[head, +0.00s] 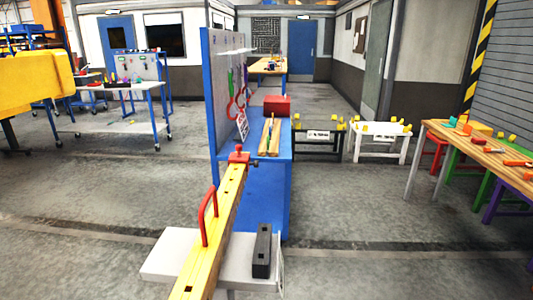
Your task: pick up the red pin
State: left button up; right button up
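A small red piece with a knob on top, which looks like the red pin (239,155), stands upright at the far end of a long yellow beam (215,255). A red loop handle (208,215) rises from the beam nearer to me. I cannot tell for certain which red part is the pin. Neither of my grippers shows in the head view, so nothing is seen touching these parts.
A dark grey block (262,250) lies on a pale grey plate (165,262) beside the beam. Behind is a blue workbench (280,180) with a red box (277,106). A wooden table (470,145) with tools stands right. Open floor (370,210) lies between.

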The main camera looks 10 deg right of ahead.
aim_at(238, 148)
jog(key=u, duration=0.9)
jog(key=j+u, duration=0.2)
jog(key=j, duration=0.25)
jog(key=i+j+u, duration=0.2)
jog(key=j, duration=0.2)
jog(key=i+j+u, duration=0.2)
jog(key=j, duration=0.25)
jog(key=j+u, duration=0.2)
jog(key=j, duration=0.25)
jog(key=i+j+z, duration=0.1)
jog(key=i, duration=0.35)
jog(key=i+j+z, duration=0.15)
jog(key=i, duration=0.35)
jog(key=i+j+z, duration=0.1)
jog(key=i+j, duration=0.15)
jog(key=i, duration=0.2)
jog(key=i+l+z, duration=0.15)
jog(key=i+z, duration=1.1)
jog(key=z, duration=0.15)
jog(key=i+z, duration=0.2)
jog(key=i, duration=0.5)
jog(key=i+j+z, duration=0.1)
jog(key=i+z, duration=0.15)
jog(key=i, duration=0.45)
